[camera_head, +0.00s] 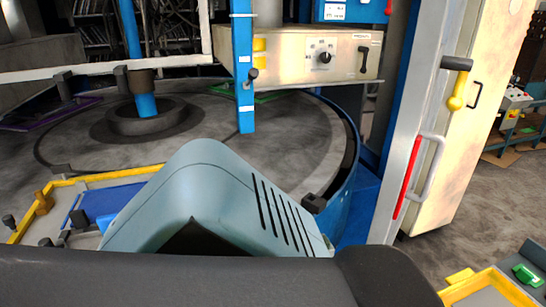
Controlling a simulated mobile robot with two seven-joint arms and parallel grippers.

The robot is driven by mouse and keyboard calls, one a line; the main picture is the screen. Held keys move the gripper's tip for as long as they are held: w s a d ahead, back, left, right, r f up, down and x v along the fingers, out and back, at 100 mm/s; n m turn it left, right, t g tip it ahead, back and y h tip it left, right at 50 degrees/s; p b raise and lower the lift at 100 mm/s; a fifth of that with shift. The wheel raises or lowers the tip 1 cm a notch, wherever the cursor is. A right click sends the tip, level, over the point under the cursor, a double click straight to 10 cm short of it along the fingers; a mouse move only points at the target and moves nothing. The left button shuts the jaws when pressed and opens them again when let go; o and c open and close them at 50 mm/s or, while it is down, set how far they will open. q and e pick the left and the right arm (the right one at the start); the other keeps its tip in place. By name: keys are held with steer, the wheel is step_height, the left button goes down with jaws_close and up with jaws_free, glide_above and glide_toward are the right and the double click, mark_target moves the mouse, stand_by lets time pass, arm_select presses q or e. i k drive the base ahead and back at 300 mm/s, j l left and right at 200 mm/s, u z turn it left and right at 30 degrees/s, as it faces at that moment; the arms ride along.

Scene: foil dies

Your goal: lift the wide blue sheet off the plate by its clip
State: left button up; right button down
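A flat blue sheet (112,199) lies at the lower left, inside a yellow-edged frame or plate (105,175). A brighter blue piece (104,222) shows beside it, partly covered by my teal body part. Small dark blocks (80,218) stand around the sheet's near left corner; I cannot tell which is its clip. The right and near parts of the sheet are hidden behind my own teal and dark grey parts, which fill the lower middle. Neither gripper shows in this view.
A large round grey table (290,150) with a central blue post (146,105) fills the back. A blue upright (243,70) and a cream control box (320,55) stand over it. A cabinet (475,110) stands right. A yellow-edged tray (490,286) is at lower right; floor (490,205) is clear between.

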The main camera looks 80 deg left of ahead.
mark_target(94, 204)
steer(key=u, duration=3.7)
steer(key=i+u, duration=0.3)
steer(key=k+u, duration=0.2)
